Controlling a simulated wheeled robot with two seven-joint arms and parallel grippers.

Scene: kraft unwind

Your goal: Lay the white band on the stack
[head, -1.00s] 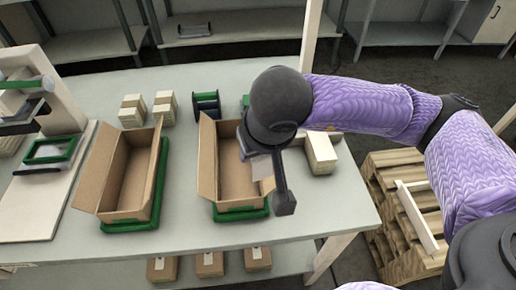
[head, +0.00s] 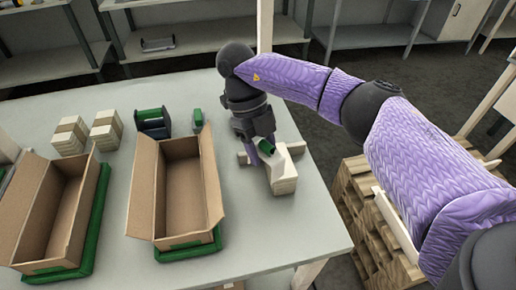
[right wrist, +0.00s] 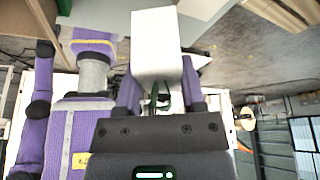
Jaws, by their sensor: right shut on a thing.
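A stack of cream-coloured packs (head: 284,184) stands on the grey table, to the right of the nearer open carton. My right gripper (head: 270,158) points down at the stack's top, with its purple fingers close to it. In the right wrist view my right gripper (right wrist: 157,92) is shut on the white band (right wrist: 157,42), which shows as a pale block between the fingers. In the head view the band is hard to tell from the pale stack, and I cannot tell whether they touch. My left gripper is out of view.
Two open cartons, the right one (head: 146,190) and the left one (head: 30,205), sit on green trays. Banded stacks (head: 70,135) and a dark green-sided holder (head: 153,122) stand behind. A wooden pallet (head: 350,190) is right of the table. The table's front right is clear.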

